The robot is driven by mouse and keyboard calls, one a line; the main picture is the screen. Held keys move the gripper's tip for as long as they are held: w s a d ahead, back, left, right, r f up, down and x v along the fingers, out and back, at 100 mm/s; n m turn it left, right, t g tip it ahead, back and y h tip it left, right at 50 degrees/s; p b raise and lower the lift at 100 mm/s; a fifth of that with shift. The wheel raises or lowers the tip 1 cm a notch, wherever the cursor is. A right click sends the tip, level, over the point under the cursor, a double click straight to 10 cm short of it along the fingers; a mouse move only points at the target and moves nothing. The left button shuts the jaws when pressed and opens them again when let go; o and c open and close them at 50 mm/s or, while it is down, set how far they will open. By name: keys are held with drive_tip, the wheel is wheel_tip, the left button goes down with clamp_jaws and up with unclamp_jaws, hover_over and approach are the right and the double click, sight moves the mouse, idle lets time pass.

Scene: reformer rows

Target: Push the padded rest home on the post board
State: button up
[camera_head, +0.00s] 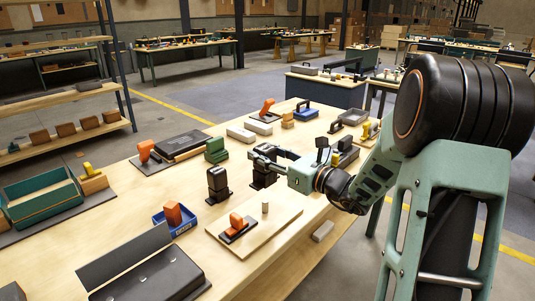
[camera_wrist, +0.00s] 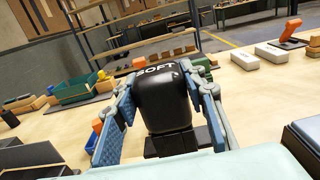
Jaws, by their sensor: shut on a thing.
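The padded rest, a black rounded block marked "SOFT" (camera_wrist: 163,100), stands upright between the fingers of my gripper (camera_wrist: 160,118) in the wrist view. A dark square base (camera_wrist: 180,141) shows under it. In the head view my gripper (camera_head: 270,159) reaches in from the right and is shut on this black block (camera_head: 264,178). I cannot tell if its base touches the table. The post board (camera_head: 280,222) is a pale wooden board nearer the front, with an upright grey post (camera_head: 265,207) and an orange-handled block (camera_head: 237,224) on it. The board is apart from the held block.
A similar black block (camera_head: 218,184) stands just left of my gripper. A blue bin (camera_head: 174,220) with an orange block, a dark tray with a raised lid (camera_head: 150,275), and a green block (camera_head: 215,150) are nearby.

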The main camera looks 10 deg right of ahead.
sight(272, 175)
idle(0.4)
drive_tip(key=shift+f+b, duration=2.35)
drive_tip(key=shift+f, duration=0.55)
drive_tip(key=shift+f+b, duration=1.95)
drive_tip(key=shift+f, duration=0.6)
drive_tip(key=o, duration=1.4)
drive_tip(key=v, duration=1.2)
